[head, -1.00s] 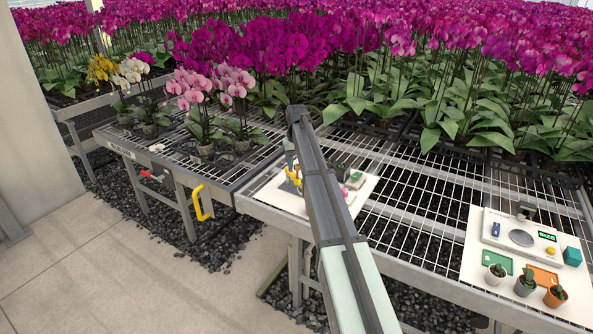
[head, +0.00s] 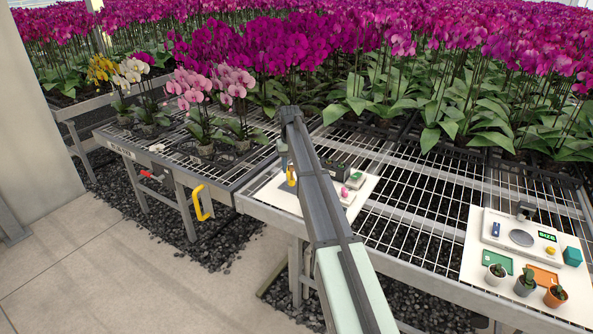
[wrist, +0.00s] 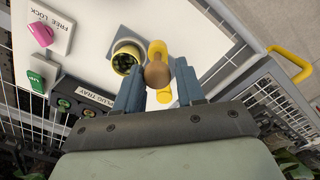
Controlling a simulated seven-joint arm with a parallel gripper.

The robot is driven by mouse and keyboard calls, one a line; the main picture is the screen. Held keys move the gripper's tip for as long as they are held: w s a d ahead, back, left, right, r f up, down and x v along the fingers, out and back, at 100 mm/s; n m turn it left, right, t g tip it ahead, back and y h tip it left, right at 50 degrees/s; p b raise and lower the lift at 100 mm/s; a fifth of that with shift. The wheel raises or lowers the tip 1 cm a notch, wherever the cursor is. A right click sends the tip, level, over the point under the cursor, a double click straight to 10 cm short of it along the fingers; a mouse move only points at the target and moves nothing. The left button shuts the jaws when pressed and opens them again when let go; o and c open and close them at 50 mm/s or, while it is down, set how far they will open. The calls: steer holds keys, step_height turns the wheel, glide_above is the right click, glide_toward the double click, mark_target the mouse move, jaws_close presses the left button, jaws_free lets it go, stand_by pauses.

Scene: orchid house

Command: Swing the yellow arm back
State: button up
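In the wrist view a yellow arm (wrist: 157,47) lies on a white board, with a brown rounded knob (wrist: 157,74) near its middle. My gripper (wrist: 159,66) is open, with one blue-grey finger on each side of the knob. The left finger looks close to the knob, and a narrow gap shows at the right one. I cannot tell whether either touches. In the head view a bit of yellow (head: 291,177) shows beside my arm, which hides most of the board there.
A round holder with dark contents (wrist: 126,57) stands left of the yellow arm. A plug tray (wrist: 88,100), a green block (wrist: 37,82) and a pink knob (wrist: 41,34) sit further left. A yellow handle (head: 201,203) is fixed to the neighbouring bench's side.

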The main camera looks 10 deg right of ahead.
steer(key=shift+a, duration=0.1)
steer(key=shift+w+a, duration=0.2)
steer(key=shift+a, duration=0.85)
steer(key=shift+w+a, duration=0.1)
steer(key=shift+a, duration=0.05)
steer(key=shift+w+a, duration=0.25)
steer(key=shift+a, duration=0.2)
steer(key=shift+w+a, duration=0.2)
steer(key=shift+a, duration=0.25)
steer(key=shift+w+a, duration=0.25)
steer(key=shift+a, duration=0.05)
steer(key=shift+w+a, duration=0.1)
steer(key=shift+w, duration=0.15)
stand_by(0.4)
steer(key=o, duration=0.4)
steer(key=shift+c, duration=0.2)
